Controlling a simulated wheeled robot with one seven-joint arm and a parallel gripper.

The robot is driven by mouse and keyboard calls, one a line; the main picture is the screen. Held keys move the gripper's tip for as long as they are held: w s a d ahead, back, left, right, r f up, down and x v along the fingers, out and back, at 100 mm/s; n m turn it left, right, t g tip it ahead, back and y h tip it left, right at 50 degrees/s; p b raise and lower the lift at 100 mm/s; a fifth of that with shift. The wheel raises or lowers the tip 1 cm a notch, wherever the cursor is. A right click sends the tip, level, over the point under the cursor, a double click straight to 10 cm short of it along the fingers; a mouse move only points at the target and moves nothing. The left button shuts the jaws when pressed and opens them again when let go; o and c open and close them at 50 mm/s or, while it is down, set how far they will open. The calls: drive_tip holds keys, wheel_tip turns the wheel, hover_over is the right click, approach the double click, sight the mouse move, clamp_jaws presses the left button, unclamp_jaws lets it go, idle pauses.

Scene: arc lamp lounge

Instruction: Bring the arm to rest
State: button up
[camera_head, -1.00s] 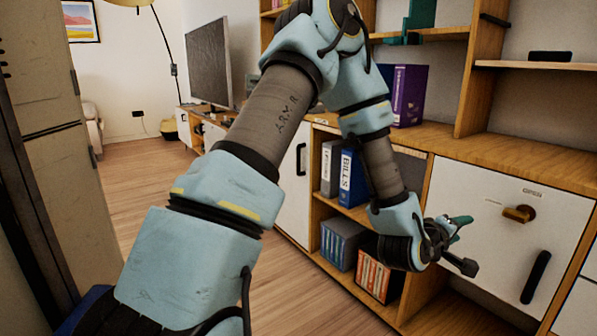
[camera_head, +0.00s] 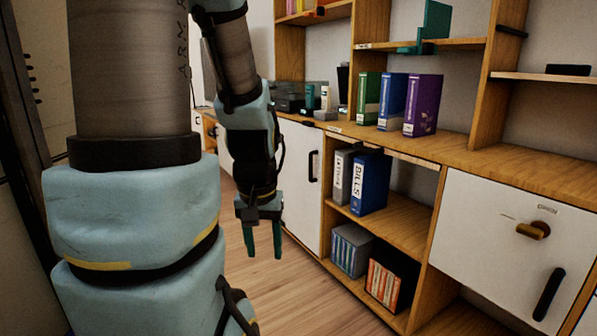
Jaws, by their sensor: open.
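My gripper (camera_head: 263,240) hangs at the end of my arm, left of the shelf unit, with its two teal fingers pointing down. The fingers are apart and nothing shows between them. Wood floor lies behind and below the fingertips. The gripper appears clear of the white cabinet door (camera_head: 301,185) to its right. My arm fills the left part of the view and hides much of the room behind it.
The wooden shelf unit (camera_head: 450,160) runs along the right. It holds a blue binder (camera_head: 370,185), a purple binder (camera_head: 422,106) and low boxes (camera_head: 385,284). A white door with a brass knob (camera_head: 533,230) is at right. Bare floor (camera_head: 290,300) lies below.

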wheel_tip(320, 180, up, 24)
drive_tip(key=p, duration=2.2)
drive_tip(key=shift+f, duration=0.25)
